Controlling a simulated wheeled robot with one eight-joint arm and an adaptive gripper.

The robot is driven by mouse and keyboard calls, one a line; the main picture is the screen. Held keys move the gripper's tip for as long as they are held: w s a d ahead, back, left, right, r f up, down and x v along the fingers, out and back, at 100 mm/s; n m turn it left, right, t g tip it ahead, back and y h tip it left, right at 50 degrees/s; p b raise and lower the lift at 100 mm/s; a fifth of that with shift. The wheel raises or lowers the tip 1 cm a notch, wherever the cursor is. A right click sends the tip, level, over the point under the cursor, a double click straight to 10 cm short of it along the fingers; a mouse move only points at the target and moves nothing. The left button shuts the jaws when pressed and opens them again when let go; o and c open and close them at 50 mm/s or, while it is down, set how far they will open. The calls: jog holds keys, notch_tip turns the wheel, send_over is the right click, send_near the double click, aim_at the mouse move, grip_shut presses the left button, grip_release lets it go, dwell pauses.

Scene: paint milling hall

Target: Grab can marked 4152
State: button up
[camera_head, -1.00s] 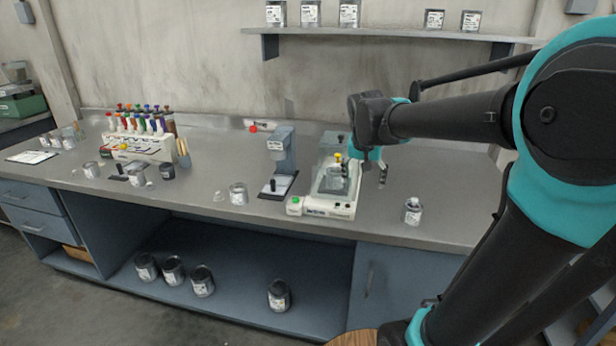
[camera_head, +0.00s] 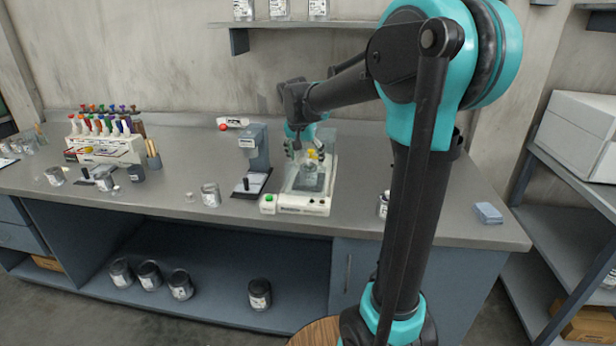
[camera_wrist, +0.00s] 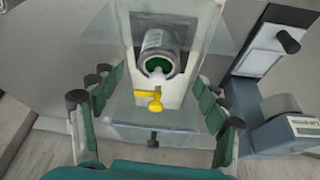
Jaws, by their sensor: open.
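A can with a white label and green at its end (camera_wrist: 160,62) sits in the white mixing machine (camera_wrist: 180,97), behind a yellow clamp handle (camera_wrist: 152,97). In the head view that can (camera_head: 312,172) shows inside the machine's clear cover, on the bench. No label number is readable, so I cannot tell which can is 4152. My gripper (camera_head: 306,148) is open and empty, just above the back of the machine. In the wrist view the fingers of my gripper (camera_wrist: 153,92) are spread to both sides of the clamp and can, with no clear contact.
A can (camera_head: 210,195) stands left of the machine, and another (camera_head: 384,204) is partly hidden by my arm. A stand device (camera_head: 254,160) is close on the left. Several cans stand on the lower shelf (camera_head: 215,285). A blue block (camera_head: 488,213) lies at right.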

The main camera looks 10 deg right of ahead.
jog(key=shift+x, duration=3.35)
jog(key=shift+s, duration=0.1)
jog(key=shift+c, duration=0.3)
jog(key=c, duration=1.4)
jog(key=shift+r, duration=0.1)
jog(key=shift+c, duration=0.2)
